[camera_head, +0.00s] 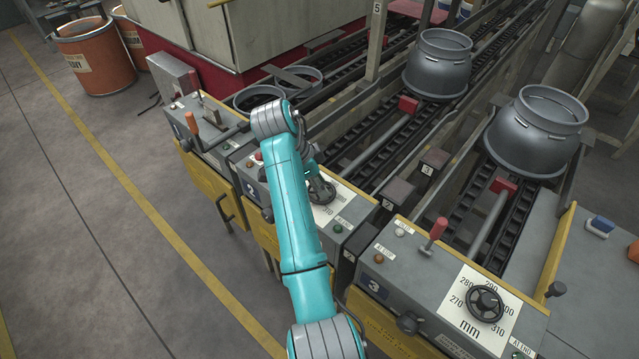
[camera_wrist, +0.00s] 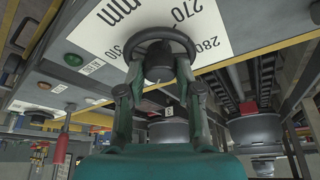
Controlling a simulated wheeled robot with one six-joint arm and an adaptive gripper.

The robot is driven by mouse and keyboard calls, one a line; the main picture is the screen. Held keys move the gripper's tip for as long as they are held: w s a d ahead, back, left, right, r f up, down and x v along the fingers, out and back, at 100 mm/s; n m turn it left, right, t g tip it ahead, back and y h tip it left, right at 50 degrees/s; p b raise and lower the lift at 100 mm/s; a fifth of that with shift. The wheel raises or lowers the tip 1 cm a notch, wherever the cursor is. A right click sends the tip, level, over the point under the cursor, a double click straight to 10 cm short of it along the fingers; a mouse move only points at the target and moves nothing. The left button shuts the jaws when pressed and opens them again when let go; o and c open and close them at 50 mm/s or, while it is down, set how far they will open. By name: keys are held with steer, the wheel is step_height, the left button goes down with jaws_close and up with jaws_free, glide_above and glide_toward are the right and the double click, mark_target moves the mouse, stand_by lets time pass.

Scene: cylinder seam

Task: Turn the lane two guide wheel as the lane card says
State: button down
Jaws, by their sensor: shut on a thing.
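The lane two guide wheel (camera_head: 325,194) is a dark handwheel on a white millimetre dial plate (camera_head: 345,203), partly hidden behind my teal arm. My gripper (camera_head: 314,178) reaches down to it. In the wrist view, my gripper (camera_wrist: 160,78) has a finger on each side of the hub of the wheel (camera_wrist: 160,38) and is shut on it. The dial (camera_wrist: 195,22) shows 270, 280, 310 and mm around the wheel. Where the wheel's pointer stands is hidden or too small to tell. I cannot make out a lane card to read.
The lane three panel (camera_head: 440,290) at the right has its own guide wheel (camera_head: 485,304) and a red-handled lever (camera_head: 434,235). Lane one's panel (camera_head: 205,130) is left of my arm. Grey cylinders (camera_head: 438,65) sit on the chain lanes behind. Open floor (camera_head: 80,220) lies left.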

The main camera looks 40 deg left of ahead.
steer(key=shift+f+m, duration=0.1)
steer(key=shift+m, duration=0.3)
steer(key=c, duration=0.8)
jaws_free()
